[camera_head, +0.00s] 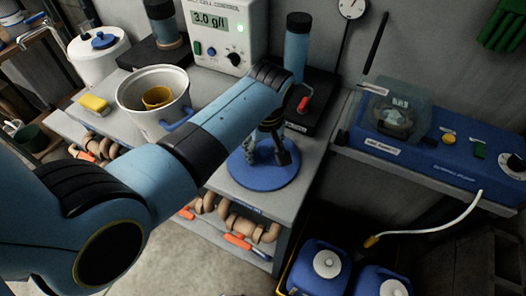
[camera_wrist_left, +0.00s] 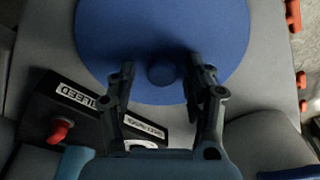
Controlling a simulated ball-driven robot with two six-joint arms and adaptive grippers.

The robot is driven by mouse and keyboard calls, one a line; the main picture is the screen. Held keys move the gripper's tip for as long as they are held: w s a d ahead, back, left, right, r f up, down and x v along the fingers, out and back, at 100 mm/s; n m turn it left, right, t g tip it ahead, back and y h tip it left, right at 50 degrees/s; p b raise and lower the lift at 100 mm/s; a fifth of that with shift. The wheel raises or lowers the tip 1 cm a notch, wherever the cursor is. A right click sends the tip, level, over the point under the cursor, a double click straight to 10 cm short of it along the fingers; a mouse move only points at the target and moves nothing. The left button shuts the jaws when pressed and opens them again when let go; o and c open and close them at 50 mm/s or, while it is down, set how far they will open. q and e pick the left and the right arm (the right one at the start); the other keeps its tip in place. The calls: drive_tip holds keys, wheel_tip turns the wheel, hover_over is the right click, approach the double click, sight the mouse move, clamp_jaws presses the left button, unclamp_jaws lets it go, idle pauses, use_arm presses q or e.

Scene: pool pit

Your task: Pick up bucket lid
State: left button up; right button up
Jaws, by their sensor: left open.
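The bucket lid is a round blue disc (camera_head: 262,178) lying flat on the grey bench top near its front right corner. My left gripper (camera_head: 268,153) points down over the lid in the head view. In the left wrist view the left gripper (camera_wrist_left: 161,68) is open, with one finger on each side of the knob and gaps visible. Whether the fingertips touch the lid is unclear. My right gripper is in neither view.
A white bucket (camera_head: 127,96) with a yellow cup inside stands left of my arm. A black block with a red lever (camera_head: 303,104) is behind the lid. The control box (camera_head: 221,57) stands at the back. Blue jugs (camera_head: 318,268) are below the bench's right side.

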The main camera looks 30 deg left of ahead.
use_arm(q)
drive_tip(key=shift+s+d+f, duration=0.1)
drive_tip(key=shift+s+d, duration=0.1)
drive_tip(key=shift+s, duration=0.1)
drive_tip(key=shift+s+d+r, duration=0.15)
drive_tip(key=shift+s+r, duration=0.05)
drive_tip(key=shift+w, duration=0.15)
drive_tip(key=shift+c, duration=0.9)
drive_tip(key=shift+w+f, duration=0.1)
drive_tip(key=shift+c, duration=2.3)
clamp_jaws()
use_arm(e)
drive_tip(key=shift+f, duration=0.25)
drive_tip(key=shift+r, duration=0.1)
